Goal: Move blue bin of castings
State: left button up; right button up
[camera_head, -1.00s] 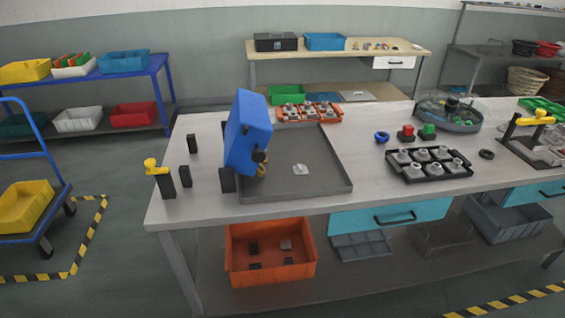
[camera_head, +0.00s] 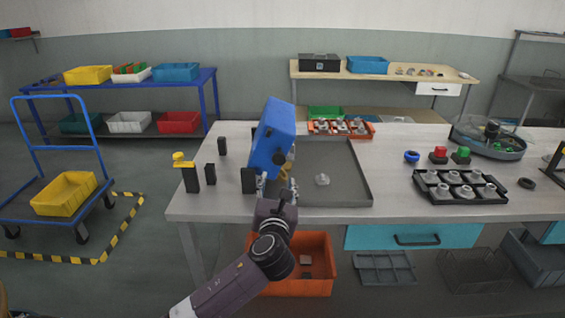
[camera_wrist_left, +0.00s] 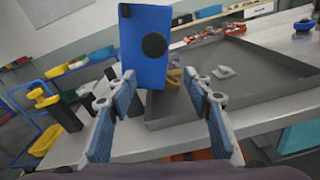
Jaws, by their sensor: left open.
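A blue bin (camera_head: 272,138) stands tipped up at the left side of a grey tray (camera_head: 350,199) on the workbench. In the left wrist view the blue bin (camera_wrist_left: 146,50) is a flat blue face with a round black knob, straight ahead. A brass-coloured part shows at its lower edge; the bin's inside is hidden. A small grey casting (camera_head: 322,180) lies in the tray, also seen in the left wrist view (camera_wrist_left: 223,72). My left gripper (camera_head: 276,188) is open and empty, just in front of and below the bin, fingers pointing at it. My right gripper is out of view.
Black posts (camera_head: 210,174) and a yellow-topped clamp (camera_head: 190,175) stand left of the bin. An orange rack (camera_head: 341,129) of castings is behind the tray; a black rack (camera_head: 460,190) is to the right. An orange crate (camera_head: 318,285) sits below the bench.

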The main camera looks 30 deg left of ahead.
aim_at(279, 160)
pick_arm(q)
jog(key=shift+m+t, duration=0.3)
jog(key=shift+m, duration=0.4)
jog(key=shift+w+a+r+p, duration=0.1)
jog(key=shift+w+a+r, duration=0.5)
jog(key=shift+w, duration=0.55)
jog(key=shift+w+a+r+p, duration=0.1)
jog(key=shift+w+a+r, duration=0.25)
jog(key=shift+w+a, duration=0.65)
jog(key=shift+w+a+r+p, duration=0.1)
jog(key=shift+w+a+r, duration=0.4)
jog(key=shift+w, duration=0.85)
jog(key=shift+c, duration=0.5)
grip_shut()
